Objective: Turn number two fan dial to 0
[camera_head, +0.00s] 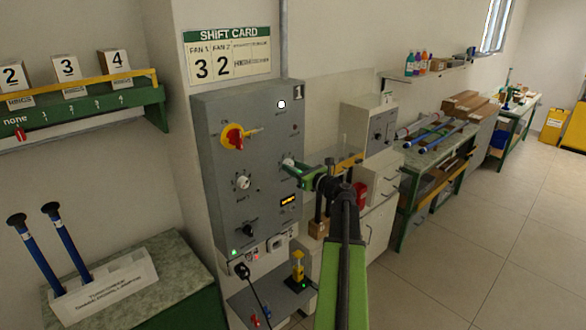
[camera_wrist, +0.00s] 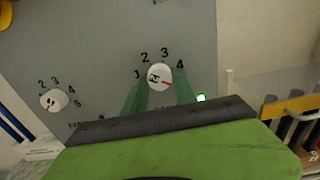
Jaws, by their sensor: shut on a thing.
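A grey control panel (camera_head: 222,118) on the wall carries two white dials. The right dial (camera_wrist: 158,76) sits between my gripper's green fingers (camera_wrist: 160,100), which are shut on it. Printed 1, 2, 3 and 4 surround it; no 0 is visible to me. Its red mark points right, a little below the 4. In the head view, my gripper (camera_head: 296,168) reaches the panel's right side and partly covers this dial (camera_head: 288,162). The left dial (camera_head: 242,182) stands free; it also shows in the wrist view (camera_wrist: 54,100). Its label is too small to read.
A red and yellow switch (camera_head: 236,136) is above the left dial, and a black knob (camera_head: 249,230) and lit display (camera_head: 289,202) are below. A shift card (camera_head: 228,55) reads fan 1: 3, fan 2: 2. A bench with blue-handled rods (camera_head: 70,237) stands lower left.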

